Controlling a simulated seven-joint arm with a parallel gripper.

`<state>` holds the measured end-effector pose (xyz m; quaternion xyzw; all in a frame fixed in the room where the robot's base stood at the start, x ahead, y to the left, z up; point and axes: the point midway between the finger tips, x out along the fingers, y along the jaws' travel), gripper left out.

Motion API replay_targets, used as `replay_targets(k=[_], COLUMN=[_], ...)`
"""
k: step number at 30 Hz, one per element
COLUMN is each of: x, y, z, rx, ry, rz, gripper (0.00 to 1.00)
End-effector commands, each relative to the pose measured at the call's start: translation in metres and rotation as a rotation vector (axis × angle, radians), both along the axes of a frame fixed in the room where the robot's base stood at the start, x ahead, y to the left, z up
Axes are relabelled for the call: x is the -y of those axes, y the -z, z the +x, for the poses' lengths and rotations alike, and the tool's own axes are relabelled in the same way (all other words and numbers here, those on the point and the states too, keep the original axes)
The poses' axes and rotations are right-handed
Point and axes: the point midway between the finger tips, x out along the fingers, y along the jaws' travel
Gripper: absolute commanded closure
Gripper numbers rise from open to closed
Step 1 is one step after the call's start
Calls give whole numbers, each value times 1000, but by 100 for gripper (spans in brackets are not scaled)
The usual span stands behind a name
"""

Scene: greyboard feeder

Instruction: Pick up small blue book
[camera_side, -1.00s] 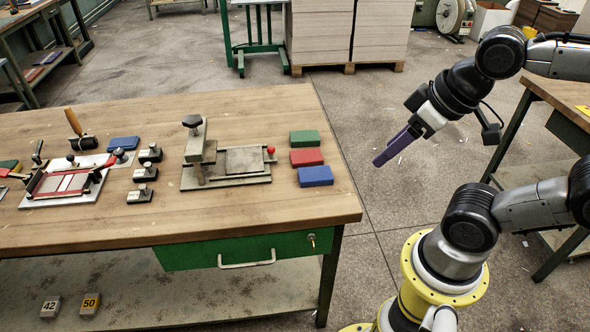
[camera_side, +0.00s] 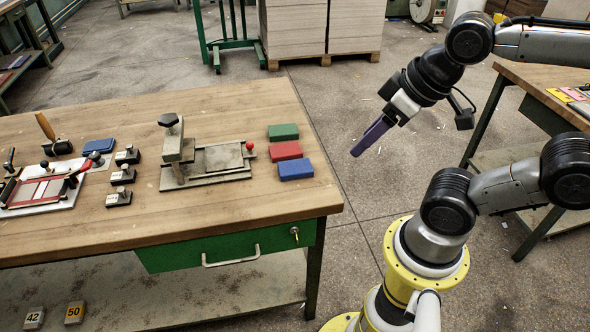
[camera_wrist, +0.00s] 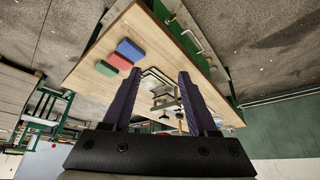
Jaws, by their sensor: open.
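A small blue book (camera_side: 296,170) lies flat near the right edge of the wooden table, in front of a red and a green one. It also shows in the wrist view (camera_wrist: 129,49), near the table edge. Another blue block or book (camera_side: 99,146) lies farther left, among the tools. My gripper (camera_side: 368,140), with purple fingers, hangs in the air past the right edge of the table, apart from the books. In the wrist view my gripper (camera_wrist: 155,90) is open, with nothing between its fingers.
The red book (camera_side: 285,150) and green book (camera_side: 283,132) lie close behind the blue one. A press-like fixture (camera_side: 206,165) with a black knob stands left of them. Several small stamp-like blocks and a red-framed fixture (camera_side: 38,192) are farther left. The table front right is bare.

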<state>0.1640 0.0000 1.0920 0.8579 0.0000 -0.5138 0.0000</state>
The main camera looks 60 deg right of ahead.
Motion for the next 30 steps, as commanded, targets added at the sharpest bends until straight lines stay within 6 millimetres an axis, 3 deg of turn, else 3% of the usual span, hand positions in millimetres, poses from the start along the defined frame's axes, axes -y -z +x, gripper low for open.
replay_targets(k=[4, 10, 22, 26, 30], x=[0, 0, 0, 0, 1], y=[0, 0, 0, -7, -24], z=[0, 0, 0, 3, 19], rx=[0, 0, -1, 13, 21], ry=[0, 0, 78, 273, 558], rz=[0, 0, 42, 149, 305], gripper=[41, 10, 10, 10, 10])
